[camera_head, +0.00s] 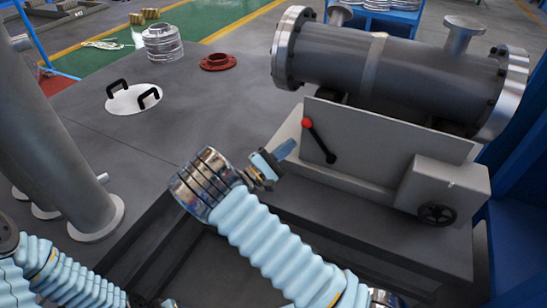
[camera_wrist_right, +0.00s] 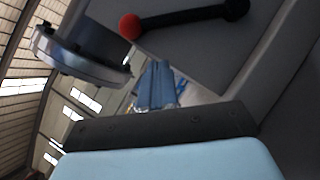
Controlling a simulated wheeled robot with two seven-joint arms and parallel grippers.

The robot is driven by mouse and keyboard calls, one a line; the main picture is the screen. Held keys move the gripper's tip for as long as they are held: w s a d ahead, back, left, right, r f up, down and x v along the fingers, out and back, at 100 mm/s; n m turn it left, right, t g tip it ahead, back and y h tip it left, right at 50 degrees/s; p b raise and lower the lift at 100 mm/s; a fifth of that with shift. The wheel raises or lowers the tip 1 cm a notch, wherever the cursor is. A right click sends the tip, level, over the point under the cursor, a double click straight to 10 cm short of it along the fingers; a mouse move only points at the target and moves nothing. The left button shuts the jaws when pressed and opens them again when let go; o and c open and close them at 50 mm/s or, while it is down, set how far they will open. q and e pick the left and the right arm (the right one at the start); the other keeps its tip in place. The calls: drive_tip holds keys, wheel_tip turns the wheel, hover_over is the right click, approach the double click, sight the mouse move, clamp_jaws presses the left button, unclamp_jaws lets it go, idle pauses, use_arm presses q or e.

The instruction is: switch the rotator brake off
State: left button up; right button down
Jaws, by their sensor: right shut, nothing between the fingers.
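The brake lever is a black bar (camera_head: 321,145) with a red knob (camera_head: 307,123), on the front plate of the grey rotator stand. The knob is at the lever's upper left end, and the bar slopes down to the right. In the right wrist view the red knob (camera_wrist_right: 130,27) and black bar (camera_wrist_right: 185,16) are at the top. My right gripper (camera_head: 287,149) is shut and empty, just left of the lever and apart from it. Its blue fingers (camera_wrist_right: 157,85) are together below the knob in the wrist view. My left arm shows at the lower left; its gripper is not visible.
The grey flanged shell (camera_head: 400,75) lies above the stand (camera_head: 380,150). A box with a black handwheel (camera_head: 437,214) is at the stand's right. A dark table (camera_head: 200,110) holds a white lid (camera_head: 134,98), a red flange (camera_head: 218,62) and a metal part (camera_head: 163,43).

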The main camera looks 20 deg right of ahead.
sight(317, 137)
drive_tip(key=shift+s+d+r+p, duration=0.15)
drive_tip(key=shift+s+d+r, duration=0.3)
drive_tip(key=shift+d+r, duration=0.3)
drive_tip(key=shift+s+d+r+p, duration=0.15)
drive_tip(key=shift+s+d+r, duration=0.25)
drive_tip(key=shift+d+r, duration=0.35)
drive_tip(key=shift+d, duration=0.1)
